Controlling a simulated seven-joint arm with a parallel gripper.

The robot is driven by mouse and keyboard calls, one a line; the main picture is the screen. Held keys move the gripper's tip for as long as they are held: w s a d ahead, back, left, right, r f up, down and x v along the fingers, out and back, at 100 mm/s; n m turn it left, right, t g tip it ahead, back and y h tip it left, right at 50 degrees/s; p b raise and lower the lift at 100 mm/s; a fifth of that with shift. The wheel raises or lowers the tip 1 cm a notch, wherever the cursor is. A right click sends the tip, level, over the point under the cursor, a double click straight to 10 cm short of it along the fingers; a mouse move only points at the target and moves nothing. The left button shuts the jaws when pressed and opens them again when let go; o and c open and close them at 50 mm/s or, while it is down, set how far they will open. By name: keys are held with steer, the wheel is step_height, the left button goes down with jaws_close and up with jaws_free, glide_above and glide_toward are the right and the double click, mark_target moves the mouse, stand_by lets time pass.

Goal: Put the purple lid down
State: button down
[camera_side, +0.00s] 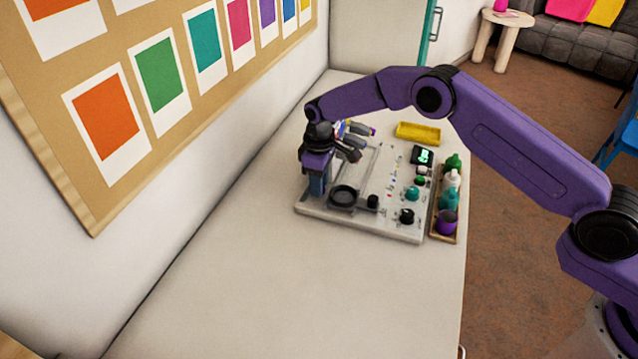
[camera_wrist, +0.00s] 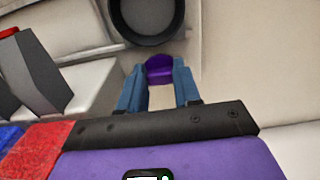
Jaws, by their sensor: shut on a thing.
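The purple lid (camera_wrist: 159,68) shows in the wrist view between the tips of my gripper's two blue fingers. My gripper (camera_wrist: 159,78) is shut on it. In the side view my gripper (camera_side: 317,188) points down at the left end of the pale board (camera_side: 320,214), left of a black round dish (camera_side: 343,195). The dish also shows in the wrist view (camera_wrist: 147,38), just beyond the lid. I cannot make out the lid in the side view, nor whether it touches the surface below.
The board carries a small black cup (camera_side: 373,201), a black knob (camera_side: 407,216) and a teal knob (camera_side: 412,193). A wooden tray (camera_side: 444,238) of several paint bottles stands along its right side. A yellow tray (camera_side: 418,132) lies behind. The front table (camera_side: 290,285) is clear.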

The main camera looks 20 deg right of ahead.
steer(key=shift+f, duration=0.45)
steer(key=shift+f, duration=0.1)
steer(key=c, duration=0.8)
jaws_free()
step_height(320, 180, up, 12)
steer(key=shift+r, duration=0.15)
